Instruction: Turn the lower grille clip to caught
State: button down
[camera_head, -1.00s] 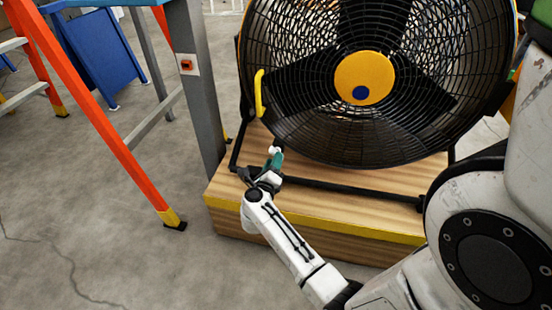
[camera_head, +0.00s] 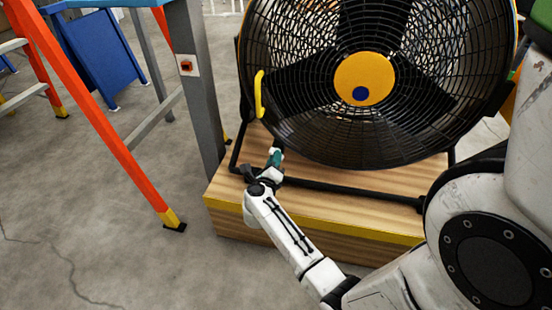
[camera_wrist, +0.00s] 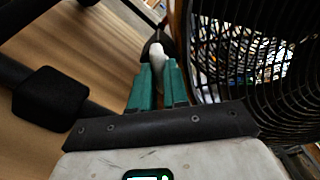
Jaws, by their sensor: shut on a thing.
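The large black fan (camera_head: 405,130) stands on a wooden platform, with its round wire grille facing me. My gripper (camera_head: 274,155), with teal fingers, is at the grille's lower left edge. In the wrist view, my gripper (camera_wrist: 160,76) is shut on a small pale piece (camera_wrist: 157,55), which seems to be the lower grille clip. The fingers hide much of it, so its exact turn cannot be told. A yellow clip or handle (camera_head: 260,94) sits higher on the grille's left rim, apart from my gripper.
The wooden platform (camera_head: 330,209) has a yellow front edge. The fan's black frame bar (camera_head: 350,193) runs low across it, close to my gripper. An orange-legged ladder (camera_head: 105,125) and a grey post (camera_head: 197,100) stand at left. The floor at lower left is clear.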

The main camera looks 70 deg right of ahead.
dwell(0.3)
jog(key=m+b, duration=0.2)
jog(key=m, duration=0.1)
jog(key=shift+f, duration=0.2)
jog(key=shift+r+m+b, duration=0.15)
jog(key=shift+m+b, duration=0.15)
jog(key=shift+m, duration=0.5)
jog(key=shift+m+b, duration=0.5)
jog(key=shift+m, duration=0.1)
jog(key=m+b, duration=0.1)
jog(key=m, duration=0.1)
jog(key=shift+m+b, duration=0.3)
jog(key=shift+m, duration=0.4)
